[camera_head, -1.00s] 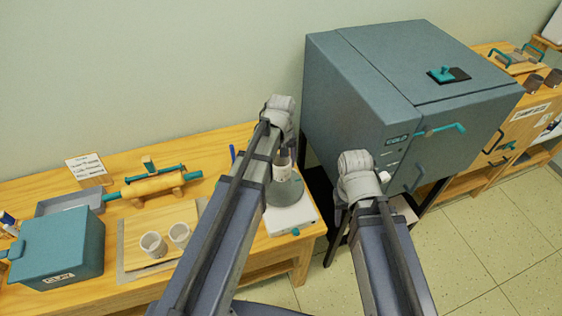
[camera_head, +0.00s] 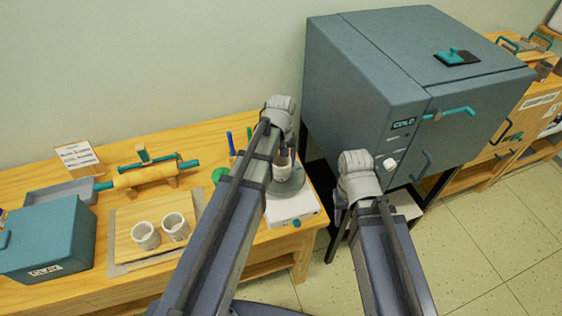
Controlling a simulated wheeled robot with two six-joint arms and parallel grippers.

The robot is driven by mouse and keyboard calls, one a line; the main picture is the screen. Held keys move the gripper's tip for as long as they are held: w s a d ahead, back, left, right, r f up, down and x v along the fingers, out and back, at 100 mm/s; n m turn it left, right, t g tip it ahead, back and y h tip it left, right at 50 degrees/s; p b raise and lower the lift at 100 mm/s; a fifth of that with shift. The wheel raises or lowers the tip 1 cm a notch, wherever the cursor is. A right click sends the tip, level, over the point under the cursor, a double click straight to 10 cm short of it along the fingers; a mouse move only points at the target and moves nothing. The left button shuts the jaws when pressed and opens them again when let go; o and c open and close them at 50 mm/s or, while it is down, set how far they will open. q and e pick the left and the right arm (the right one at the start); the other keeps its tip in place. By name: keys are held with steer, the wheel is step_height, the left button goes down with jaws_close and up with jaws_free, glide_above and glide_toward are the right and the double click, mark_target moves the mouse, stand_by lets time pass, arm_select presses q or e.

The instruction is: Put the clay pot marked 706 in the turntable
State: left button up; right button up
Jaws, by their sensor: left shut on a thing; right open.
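The turntable (camera_head: 291,187) is a round grey disc on a white base (camera_head: 296,212) near the right end of the wooden table. A small clay pot (camera_head: 284,170) with a pale upper band and grey body is over the disc, partly hidden by my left arm. My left gripper (camera_head: 280,151) is shut on this pot; its fingers are mostly hidden behind the wrist. I cannot tell whether the pot touches the disc, and no number is readable on it. My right gripper (camera_head: 343,215) is open and empty in front of the kiln.
Two clay pots (camera_head: 146,235) (camera_head: 176,227) stand on a wooden board (camera_head: 124,222) at the left. A rolling pin (camera_head: 146,177), a grey tray (camera_head: 62,192) and a teal box (camera_head: 47,240) are nearby. The large blue-grey kiln (camera_head: 356,93) stands right of the table.

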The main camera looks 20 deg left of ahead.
arm_select(q)
steer(key=o, duration=1.4)
steer(key=shift+r, duration=0.15)
step_height(320, 180, up, 8)
steer(key=p, duration=0.8)
steer(key=s+d+f+m+y+b, duration=0.1)
steer(key=s+d+m, duration=0.8)
steer(key=s, duration=0.5)
steer(key=shift+s+d, duration=0.4)
steer(key=shift+d, duration=0.45)
